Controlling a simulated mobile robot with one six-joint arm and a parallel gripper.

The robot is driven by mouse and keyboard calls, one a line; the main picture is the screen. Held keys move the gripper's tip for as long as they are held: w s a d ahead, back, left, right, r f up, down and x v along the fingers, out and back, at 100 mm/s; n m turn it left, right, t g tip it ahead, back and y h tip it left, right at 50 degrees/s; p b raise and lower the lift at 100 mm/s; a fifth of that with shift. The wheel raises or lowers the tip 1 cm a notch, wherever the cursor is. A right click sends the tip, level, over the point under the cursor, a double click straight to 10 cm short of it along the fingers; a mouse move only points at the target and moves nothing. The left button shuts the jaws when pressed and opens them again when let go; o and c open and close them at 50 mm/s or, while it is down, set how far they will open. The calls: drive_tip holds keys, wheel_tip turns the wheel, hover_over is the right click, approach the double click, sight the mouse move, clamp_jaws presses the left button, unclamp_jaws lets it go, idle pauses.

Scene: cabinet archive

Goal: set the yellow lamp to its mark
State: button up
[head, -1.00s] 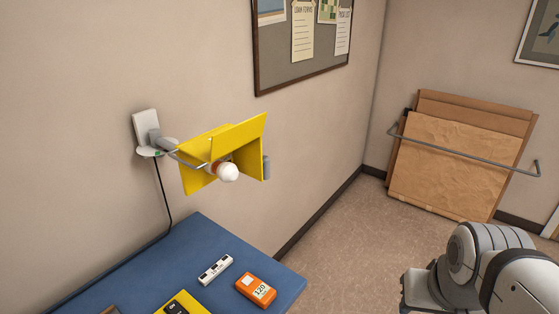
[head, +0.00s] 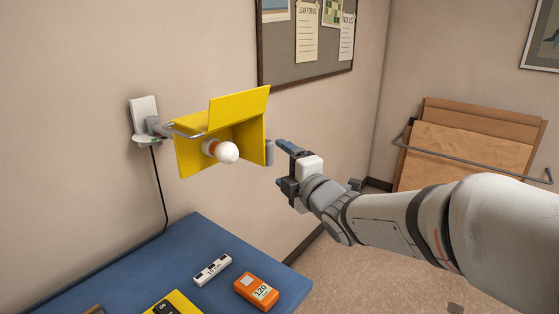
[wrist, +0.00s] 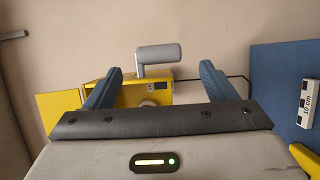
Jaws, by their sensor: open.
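The yellow lamp (head: 239,107) is a boxy shade with a white bulb (head: 227,152), on a thin metal arm from a white wall bracket (head: 144,115). A small green mark (head: 158,139) shows on the pale disc under the bracket. A grey cylindrical handle (head: 269,152) sticks out at the shade's right end. My gripper (head: 280,163) is open and empty just right of this handle. In the wrist view, the handle (wrist: 158,54) lies ahead between my open fingers (wrist: 160,73), with the yellow shade (wrist: 92,73) behind. I see no contact.
A blue table (head: 190,255) stands below the lamp, with an orange device (head: 256,290), a white scale block (head: 213,269) and a yellow item (head: 185,299) on it. A black cord (head: 158,190) hangs along the wall. Cardboard sheets (head: 470,150) lean behind a rail at the right.

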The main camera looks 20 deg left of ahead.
sight(269, 157)
drive_tip(key=shift+w+a, duration=0.2)
drive_tip(key=shift+a, duration=0.2)
drive_tip(key=p+x, duration=0.2)
drive_tip(key=x, duration=0.5)
drive_tip(key=shift+c, duration=0.5)
drive_tip(key=shift+f, duration=0.1)
drive_tip(key=c, duration=1.2)
drive_tip(key=shift+c, duration=0.2)
drive_tip(key=shift+s+f, duration=0.1)
drive_tip(key=shift+s, duration=0.05)
